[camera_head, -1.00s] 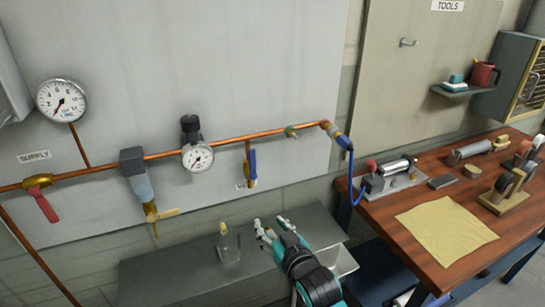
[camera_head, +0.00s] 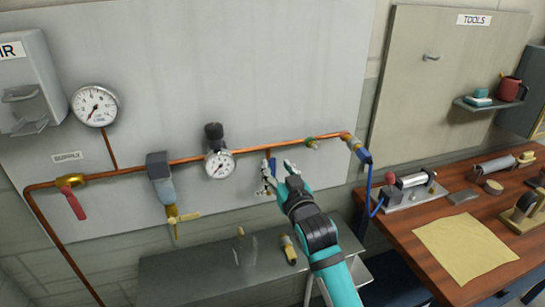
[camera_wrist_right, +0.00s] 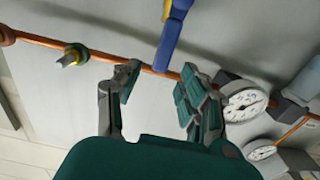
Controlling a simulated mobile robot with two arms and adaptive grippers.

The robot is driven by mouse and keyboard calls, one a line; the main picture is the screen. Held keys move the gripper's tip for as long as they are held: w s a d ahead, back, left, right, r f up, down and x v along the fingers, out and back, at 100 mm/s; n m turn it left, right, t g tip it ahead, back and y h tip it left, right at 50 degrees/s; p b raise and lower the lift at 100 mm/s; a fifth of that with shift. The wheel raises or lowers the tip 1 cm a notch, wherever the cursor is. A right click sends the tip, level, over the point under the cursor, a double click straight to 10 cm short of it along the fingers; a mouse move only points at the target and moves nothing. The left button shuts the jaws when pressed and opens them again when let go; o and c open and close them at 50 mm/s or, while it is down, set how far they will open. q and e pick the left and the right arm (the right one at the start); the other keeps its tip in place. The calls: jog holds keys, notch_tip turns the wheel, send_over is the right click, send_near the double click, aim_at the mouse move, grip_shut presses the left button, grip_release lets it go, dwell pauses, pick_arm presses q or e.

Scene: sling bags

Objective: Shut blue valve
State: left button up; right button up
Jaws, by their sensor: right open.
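The blue valve's lever (camera_wrist_right: 171,38) shows in the right wrist view near the top, beside the copper pipe and ahead of my fingers. My right gripper (camera_head: 277,168) is open in front of the wall panel, just under the long copper pipe. In the right wrist view the two fingers (camera_wrist_right: 157,85) are spread with nothing between them, and the lever lies beyond their tips. My left gripper is in no view.
A red-handled valve (camera_head: 74,205), a filter (camera_head: 162,180), a regulator gauge (camera_head: 219,165) and a large gauge (camera_head: 95,105) are on the pipe's left. A grey shelf (camera_head: 190,272) is below. A wooden bench (camera_head: 405,225) with tools stands right.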

aim_at(273, 162)
jog(key=shift+p+x, duration=0.3)
jog(key=shift+x, duration=1.95)
grip_shut()
jog(key=shift+f, duration=0.1)
